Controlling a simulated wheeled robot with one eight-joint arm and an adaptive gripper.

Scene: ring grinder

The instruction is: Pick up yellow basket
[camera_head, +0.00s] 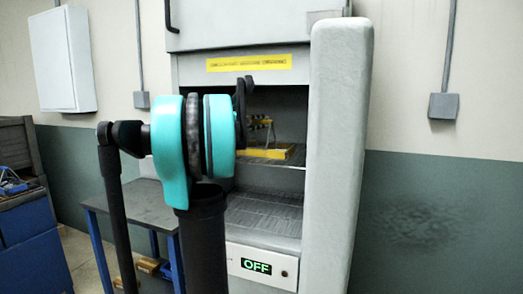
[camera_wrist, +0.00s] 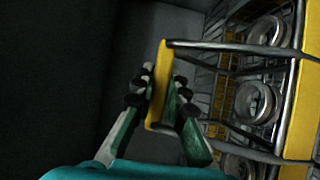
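The yellow basket (camera_head: 268,152) sits inside the open bay of the grey machine in the head view, partly hidden by my arm. In the wrist view its yellow side (camera_wrist: 297,110) and dark wire frame fill the right, with several metal rings inside. Its yellow handle (camera_wrist: 161,85) stands out toward the left. My gripper (camera_wrist: 163,80) has one finger on each side of this handle, and the fingers look closed against it. In the head view the fingers are hidden behind my arm.
The grey machine (camera_head: 340,150) has a thick pillar right of the bay, a raised door above and a panel (camera_head: 257,266) reading OFF. Ring rows show in the basket (camera_wrist: 259,102).

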